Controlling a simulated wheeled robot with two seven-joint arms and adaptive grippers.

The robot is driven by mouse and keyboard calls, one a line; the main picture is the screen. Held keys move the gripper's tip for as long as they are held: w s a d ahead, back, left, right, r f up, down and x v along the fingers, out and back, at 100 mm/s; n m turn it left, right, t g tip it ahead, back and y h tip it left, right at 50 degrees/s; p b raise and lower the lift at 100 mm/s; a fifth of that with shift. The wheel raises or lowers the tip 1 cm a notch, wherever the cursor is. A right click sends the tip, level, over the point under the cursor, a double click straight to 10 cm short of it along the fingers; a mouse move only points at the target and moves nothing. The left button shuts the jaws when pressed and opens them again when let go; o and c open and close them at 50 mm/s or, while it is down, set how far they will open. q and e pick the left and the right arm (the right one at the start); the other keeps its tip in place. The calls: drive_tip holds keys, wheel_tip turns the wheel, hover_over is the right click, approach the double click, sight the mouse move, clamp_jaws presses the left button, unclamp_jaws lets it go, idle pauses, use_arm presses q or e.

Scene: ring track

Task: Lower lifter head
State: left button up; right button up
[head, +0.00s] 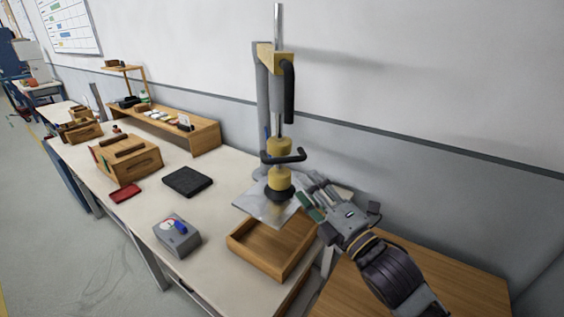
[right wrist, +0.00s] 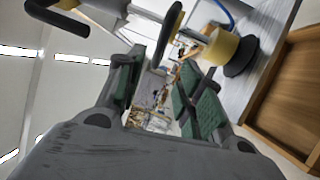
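The lifter (head: 262,100) stands upright on the bench by the wall, with a black upper handle and a yellow head (head: 279,178) on a vertical rod. A black handle bar (head: 284,157) sticks out around the rod. A black suction cup (head: 279,193) sits under the head, at a metal plate (head: 264,212); I cannot tell whether they touch. My right gripper (head: 315,194) is right of the head. In the right wrist view it (right wrist: 160,92) is open and empty, with green pads apart; the handle bar (right wrist: 169,35) shows beyond the fingertips. My left gripper is out of view.
An open wooden tray (head: 238,248) is in front of the plate. A grey box with a dial (head: 177,238), a black pad (head: 187,181), a red tray (head: 125,193) and a wooden crate (head: 130,168) are to the left. A wooden table (head: 385,290) is at lower right.

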sight(282, 160)
drive_tip(key=x, duration=0.5)
drive_tip(key=shift+w+r+p, duration=0.1)
drive_tip(key=shift+p, duration=0.3)
drive_tip(key=shift+w+a, duration=0.3)
drive_tip(key=x, duration=0.3)
drive_tip(key=shift+w+a+r+p, duration=0.1)
drive_tip(key=shift+w+p, duration=0.1)
drive_tip(key=shift+p, duration=0.15)
drive_tip(key=shift+x, duration=1.15)
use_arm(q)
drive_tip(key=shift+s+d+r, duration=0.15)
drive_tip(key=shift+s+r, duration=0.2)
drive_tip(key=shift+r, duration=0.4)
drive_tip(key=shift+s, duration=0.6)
use_arm(e)
clamp_jaws()
